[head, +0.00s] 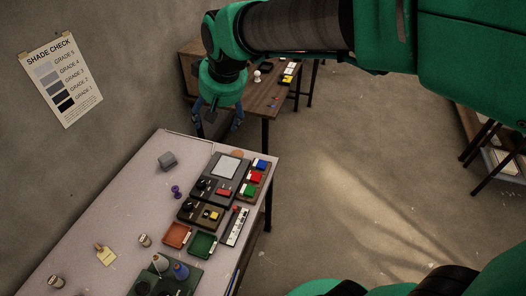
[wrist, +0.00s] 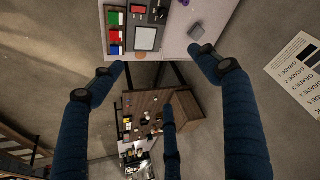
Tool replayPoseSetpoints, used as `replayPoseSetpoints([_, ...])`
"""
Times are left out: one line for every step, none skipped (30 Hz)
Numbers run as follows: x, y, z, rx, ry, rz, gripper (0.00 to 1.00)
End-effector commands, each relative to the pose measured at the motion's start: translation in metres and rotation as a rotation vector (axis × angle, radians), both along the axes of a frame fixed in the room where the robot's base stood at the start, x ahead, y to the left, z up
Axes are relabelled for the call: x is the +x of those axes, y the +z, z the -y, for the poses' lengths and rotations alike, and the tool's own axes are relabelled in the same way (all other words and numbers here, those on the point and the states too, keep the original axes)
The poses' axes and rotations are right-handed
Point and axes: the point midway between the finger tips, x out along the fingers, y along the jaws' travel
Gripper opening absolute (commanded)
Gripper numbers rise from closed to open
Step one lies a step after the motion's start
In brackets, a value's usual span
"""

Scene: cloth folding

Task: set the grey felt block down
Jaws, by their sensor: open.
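The grey felt block (head: 167,160) rests on the pale table (head: 128,180), near its far left edge, apart from my gripper. It also shows in the wrist view (wrist: 196,31), close to the tip of the right-hand finger in the picture but not between the fingers. My gripper (head: 216,118) hangs beyond the table's far edge, with its blue fingers spread. In the wrist view my gripper (wrist: 158,75) is open and empty. No part of the block is hidden by the gripper in the head view.
A control panel (head: 236,192) with coloured buttons, red (head: 176,235) and green (head: 203,245) trays and a purple piece (head: 177,191) share the table. A brown wooden table (head: 262,103) stands behind. A shade chart (head: 60,78) hangs on the left wall. Bare table surrounds the block.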

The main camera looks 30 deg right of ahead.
Motion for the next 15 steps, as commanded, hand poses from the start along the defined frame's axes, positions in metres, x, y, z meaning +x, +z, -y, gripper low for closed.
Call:
replayPoseSetpoints([-0.016, 0.005, 0.004, 0.0, -0.008, 0.007, 0.76])
replayPoseSetpoints([-0.025, 0.007, 0.007, 0.0, -0.013, 0.008, 0.76])
replayPoseSetpoints([-0.037, 0.01, 0.01, 0.001, -0.019, 0.01, 0.76])
replayPoseSetpoints([-0.046, 0.011, 0.012, 0.001, -0.025, 0.011, 0.76])
replayPoseSetpoints([-0.054, 0.013, 0.015, 0.001, -0.029, 0.014, 0.76])
replayPoseSetpoints([-0.066, 0.014, 0.018, 0.002, -0.036, 0.016, 0.76])
replayPoseSetpoints([-0.075, 0.015, 0.02, 0.002, -0.04, 0.017, 0.76])
replayPoseSetpoints([-0.084, 0.015, 0.022, 0.002, -0.045, 0.019, 0.76])
replayPoseSetpoints([-0.096, 0.016, 0.025, 0.002, -0.051, 0.021, 0.76])
replayPoseSetpoints([-0.105, 0.016, 0.027, 0.002, -0.056, 0.023, 0.76])
replayPoseSetpoints([-0.113, 0.016, 0.029, 0.002, -0.06, 0.025, 0.76])
replayPoseSetpoints([-0.125, 0.016, 0.031, 0.002, -0.067, 0.026, 0.76])
replayPoseSetpoints([-0.134, 0.015, 0.033, 0.002, -0.072, 0.027, 0.76])
replayPoseSetpoints([-0.142, 0.015, 0.035, 0.002, -0.077, 0.029, 0.76])
replayPoseSetpoints([-0.153, 0.013, 0.037, 0.002, -0.084, 0.031, 0.76])
